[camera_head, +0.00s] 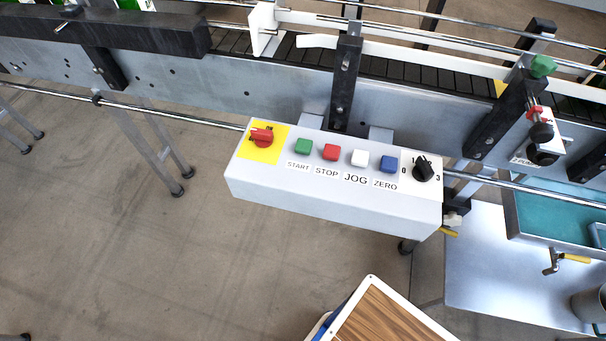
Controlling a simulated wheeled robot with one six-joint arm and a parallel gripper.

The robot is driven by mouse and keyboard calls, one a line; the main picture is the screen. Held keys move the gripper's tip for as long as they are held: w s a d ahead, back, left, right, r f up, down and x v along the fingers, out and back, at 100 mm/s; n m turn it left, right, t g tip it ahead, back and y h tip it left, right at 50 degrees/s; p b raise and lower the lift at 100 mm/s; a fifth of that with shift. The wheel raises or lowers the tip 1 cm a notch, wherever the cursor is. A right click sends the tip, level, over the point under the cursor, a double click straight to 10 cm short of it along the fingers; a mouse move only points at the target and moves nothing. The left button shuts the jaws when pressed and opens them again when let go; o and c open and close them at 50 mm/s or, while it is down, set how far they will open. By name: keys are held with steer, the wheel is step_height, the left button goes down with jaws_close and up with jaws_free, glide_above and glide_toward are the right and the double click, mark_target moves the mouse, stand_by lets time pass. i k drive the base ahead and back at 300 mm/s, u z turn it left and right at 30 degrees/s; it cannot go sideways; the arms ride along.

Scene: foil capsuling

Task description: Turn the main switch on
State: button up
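A white control box (334,196) is mounted on the front side of the conveyor, near the middle of the head view. At its left end a red rotary switch (262,136) sits on a yellow plate (258,153). The red handle lies roughly sideways; the markings beside it are too small to read surely. To its right are a green START button (303,146), a red STOP button (331,152), a white JOG button (359,157) and a blue ZERO button (388,163). A black selector knob (424,169) sits at the right end. My gripper is not in view.
The conveyor (220,88) with metal rails runs across behind the box. A steel table (500,262) with a teal basin (560,236) and a yellow-handled tap (553,262) stands at the right. A wood-topped surface (385,318) is at the bottom. Bare floor (130,250) lies left of the box.

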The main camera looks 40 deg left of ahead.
mark_target(263, 138)
steer(key=u, duration=2.75)
steer(key=k, duration=0.9)
steer(key=z, duration=1)
steer(key=i, duration=1)
steer(key=k, duration=0.5)
steer(key=u, duration=1)
steer(key=i, duration=0.25)
steer(key=z, duration=0.05)
